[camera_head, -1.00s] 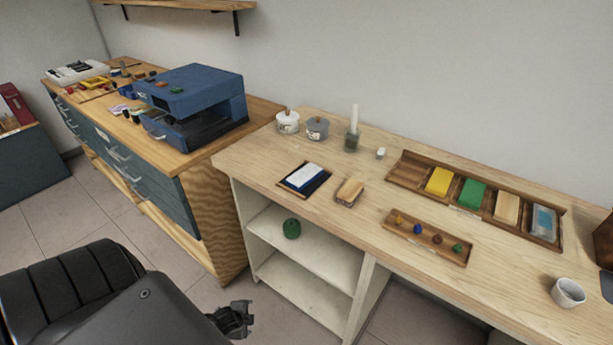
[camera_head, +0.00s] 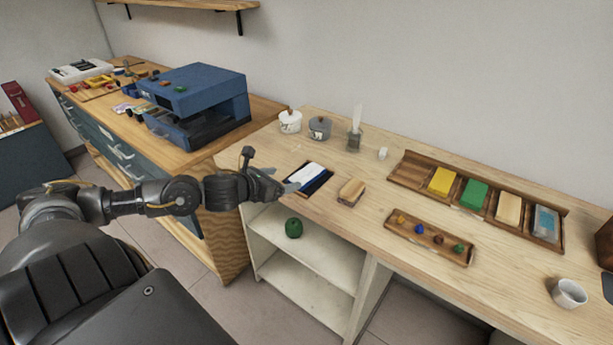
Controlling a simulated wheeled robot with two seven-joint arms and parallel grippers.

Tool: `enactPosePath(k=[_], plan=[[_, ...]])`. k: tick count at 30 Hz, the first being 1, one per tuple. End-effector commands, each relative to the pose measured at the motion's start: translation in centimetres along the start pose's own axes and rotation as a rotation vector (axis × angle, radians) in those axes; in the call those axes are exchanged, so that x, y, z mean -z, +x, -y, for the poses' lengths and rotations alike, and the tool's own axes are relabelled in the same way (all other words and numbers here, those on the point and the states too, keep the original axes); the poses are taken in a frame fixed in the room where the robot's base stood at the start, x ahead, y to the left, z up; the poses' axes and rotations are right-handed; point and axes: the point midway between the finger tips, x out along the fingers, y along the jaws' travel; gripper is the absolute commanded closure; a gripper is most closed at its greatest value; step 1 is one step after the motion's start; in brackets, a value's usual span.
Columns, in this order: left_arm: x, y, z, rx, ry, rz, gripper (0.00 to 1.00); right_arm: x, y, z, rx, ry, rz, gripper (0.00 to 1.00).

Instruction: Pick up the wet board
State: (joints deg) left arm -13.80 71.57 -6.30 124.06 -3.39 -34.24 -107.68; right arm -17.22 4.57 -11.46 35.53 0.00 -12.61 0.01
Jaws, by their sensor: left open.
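A small dark-edged board (camera_head: 320,181) with a white and blue face lies flat near the left front edge of the light wooden table. It is the only thing here that looks like the wet board; I cannot tell if it is wet. My left gripper (camera_head: 285,181) is open at the left side of this board, with its fingers pointing right toward it. The fingers overlap the board's left edge in the view, and I cannot tell whether they touch it. My right gripper is not in view.
A wooden block (camera_head: 351,191) lies just right of the board. Lidded pots (camera_head: 290,122) and a glass jar (camera_head: 354,141) stand behind. A tray of coloured blocks (camera_head: 410,172), a small tray of knobs (camera_head: 429,237) and a white cup (camera_head: 569,293) are farther right.

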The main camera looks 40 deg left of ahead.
Motion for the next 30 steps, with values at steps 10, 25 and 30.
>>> enactPosePath(k=[10, 25, 30], plan=[[-0.2, 2.7, -0.1, -0.001, -0.006, 0.004, 0.22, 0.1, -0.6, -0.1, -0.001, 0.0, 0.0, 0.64], [0.0, 6.0, 0.0, -0.001, -0.008, 0.001, 0.22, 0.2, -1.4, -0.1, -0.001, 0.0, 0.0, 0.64], [0.0, 8.3, 0.0, -0.002, -0.011, 0.001, 0.22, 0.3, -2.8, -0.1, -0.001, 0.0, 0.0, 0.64]])
